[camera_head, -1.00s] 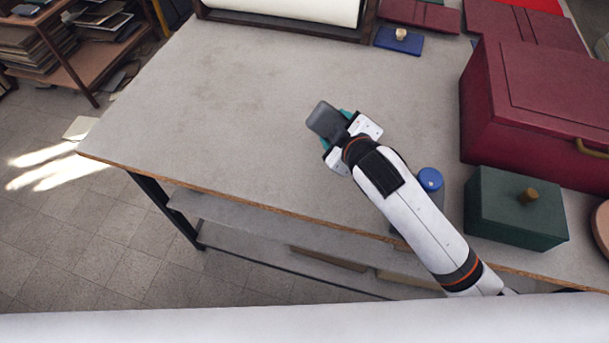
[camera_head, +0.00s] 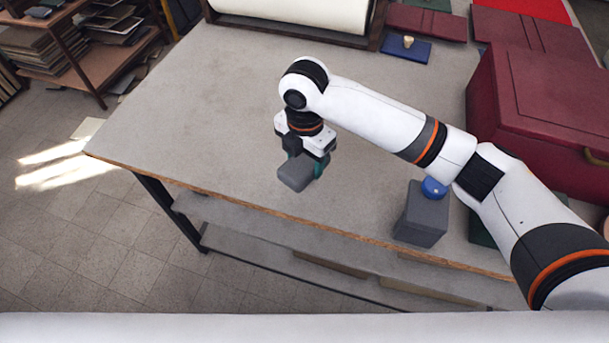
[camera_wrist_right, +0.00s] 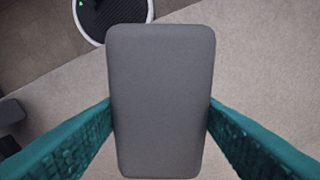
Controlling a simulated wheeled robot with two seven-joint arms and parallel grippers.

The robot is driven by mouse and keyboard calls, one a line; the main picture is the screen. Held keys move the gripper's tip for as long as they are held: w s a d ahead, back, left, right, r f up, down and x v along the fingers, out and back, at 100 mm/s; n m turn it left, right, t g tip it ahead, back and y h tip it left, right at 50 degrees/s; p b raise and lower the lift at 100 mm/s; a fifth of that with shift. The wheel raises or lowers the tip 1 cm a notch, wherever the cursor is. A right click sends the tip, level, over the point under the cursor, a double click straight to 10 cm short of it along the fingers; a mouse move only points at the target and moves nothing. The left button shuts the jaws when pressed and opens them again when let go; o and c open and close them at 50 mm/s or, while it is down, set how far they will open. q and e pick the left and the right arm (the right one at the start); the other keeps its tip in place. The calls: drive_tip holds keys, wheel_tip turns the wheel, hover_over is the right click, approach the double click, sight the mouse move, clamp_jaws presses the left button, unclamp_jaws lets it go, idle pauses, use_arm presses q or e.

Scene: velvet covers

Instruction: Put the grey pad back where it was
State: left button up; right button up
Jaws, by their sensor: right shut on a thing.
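The grey pad (camera_head: 297,172) is a small rounded block held in my right gripper (camera_head: 305,165). It appears above the front part of the table (camera_head: 200,110), near its front edge. In the right wrist view the pad (camera_wrist_right: 161,100) fills the middle, with the teal fingers (camera_wrist_right: 228,125) pressed on both of its long sides. Whether the pad touches the table is hard to tell, but it seems held above it. My left gripper is not in view.
A dark grey block (camera_head: 421,215) with a blue round-topped thing (camera_head: 434,187) by it stands near the front edge, right of the pad. A large maroon box (camera_head: 540,110) is at the right. A blue lid with a knob (camera_head: 406,48) lies at the back. The table's left half is clear.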

sight(305, 161)
wheel_tip(305, 161, down, 3)
drive_tip(key=shift+r, duration=0.1)
drive_tip(key=shift+s+f+p, duration=0.1)
drive_tip(key=shift+f+p, duration=0.3)
drive_tip(key=shift+f, duration=1.3)
drive_tip(key=o, duration=0.9)
drive_tip(key=shift+f, duration=0.1)
wheel_tip(305, 161, up, 12)
drive_tip(key=shift+r+b, duration=0.1)
drive_tip(key=shift+b, duration=1.05)
